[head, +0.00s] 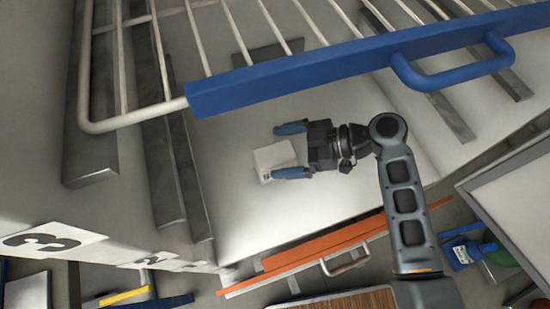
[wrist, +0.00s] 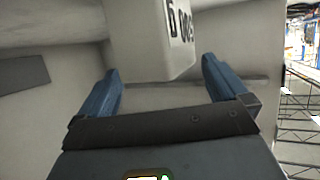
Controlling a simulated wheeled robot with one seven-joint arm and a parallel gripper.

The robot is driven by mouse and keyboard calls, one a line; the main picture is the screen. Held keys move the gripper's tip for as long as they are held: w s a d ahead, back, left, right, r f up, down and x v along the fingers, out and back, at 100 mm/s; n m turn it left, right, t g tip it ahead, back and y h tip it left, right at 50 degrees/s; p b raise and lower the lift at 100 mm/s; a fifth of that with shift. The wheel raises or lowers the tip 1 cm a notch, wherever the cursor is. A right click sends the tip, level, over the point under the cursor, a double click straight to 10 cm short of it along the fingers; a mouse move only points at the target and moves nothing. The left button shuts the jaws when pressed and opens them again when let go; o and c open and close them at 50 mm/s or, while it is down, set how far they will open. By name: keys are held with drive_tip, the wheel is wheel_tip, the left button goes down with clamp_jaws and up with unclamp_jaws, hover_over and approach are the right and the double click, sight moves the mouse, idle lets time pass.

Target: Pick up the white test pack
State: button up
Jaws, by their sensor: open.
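The white test pack (head: 274,159) is a small white block on the pale surface below the blue-edged rack in the head view. In the wrist view the white pack (wrist: 158,38) stands ahead at the top, with dark print on its right face. My gripper (head: 291,151) is open, its two blue fingers on either side of the pack's near part in the head view. In the wrist view the fingers of my gripper (wrist: 160,88) are spread wide, with the pack's lower end just beyond or between their tips. I cannot tell whether either finger touches it.
A white wire rack with a blue front bar (head: 330,68) and handle (head: 455,76) hangs over the pale surface, close to my arm. An orange bar (head: 320,246) with a handle runs along the front below. A pale-topped unit (head: 515,205) stands at the right.

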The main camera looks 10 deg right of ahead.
drive_tip(key=shift+c, duration=0.5)
clamp_jaws()
idle(0.4)
